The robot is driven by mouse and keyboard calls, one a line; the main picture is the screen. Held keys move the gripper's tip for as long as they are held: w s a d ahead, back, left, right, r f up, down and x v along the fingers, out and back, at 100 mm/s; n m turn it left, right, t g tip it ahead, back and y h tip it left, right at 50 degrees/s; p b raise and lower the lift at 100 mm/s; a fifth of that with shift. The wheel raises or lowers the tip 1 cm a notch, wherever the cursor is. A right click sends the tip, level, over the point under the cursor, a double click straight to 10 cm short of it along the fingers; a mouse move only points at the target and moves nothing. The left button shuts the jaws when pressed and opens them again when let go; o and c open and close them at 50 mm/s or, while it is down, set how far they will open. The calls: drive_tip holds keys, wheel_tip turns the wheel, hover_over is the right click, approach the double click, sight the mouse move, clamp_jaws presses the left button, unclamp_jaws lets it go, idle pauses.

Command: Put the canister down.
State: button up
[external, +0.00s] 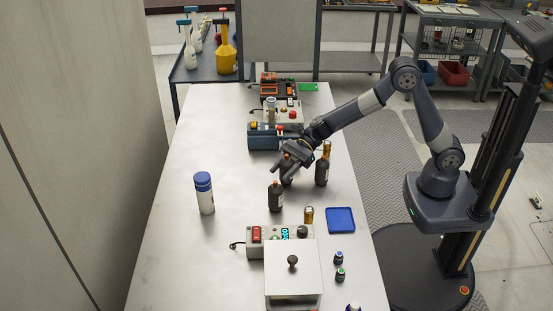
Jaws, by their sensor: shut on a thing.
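My gripper (284,173) reaches in from the right over the middle of the table. It is shut on a dark bottle (287,172), partly hidden by the fingers. The bottle looks about upright; I cannot tell whether its base touches the table. Two similar dark bottles with orange-brown tops stand close by, one in front (275,198) and one to the right (322,172). A white canister with a blue cap (204,195) stands upright on the left of the table, apart from my gripper.
The metal table (180,240) is clear around the white canister. Behind my gripper are blue and orange devices (265,137). In front are a boxy device with a red switch (262,235), a small amber bottle (308,215), a blue tray (341,220) and small vials (339,273).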

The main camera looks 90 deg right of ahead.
sight(283, 163)
wheel_tip(283, 163, up, 8)
drive_tip(key=shift+r+p, duration=0.15)
drive_tip(key=shift+p, duration=0.2)
drive_tip(key=w+a+r+n+g+y+p, duration=0.2)
drive_tip(key=w+a+r+n+y+p, duration=0.1)
drive_tip(key=w+a, duration=0.75)
drive_tip(key=w+a+f+n+g+p, duration=0.25)
drive_tip(key=w+a, duration=0.25)
drive_tip(key=a, duration=0.3)
drive_tip(key=shift+m, duration=0.35)
wheel_tip(283, 163, down, 9)
drive_tip(key=shift+f+p, duration=0.1)
drive_tip(key=shift+p, duration=0.6)
drive_tip(key=shift+f, duration=0.2)
drive_tip(key=o, duration=1.2)
drive_tip(key=shift+c, duration=0.2)
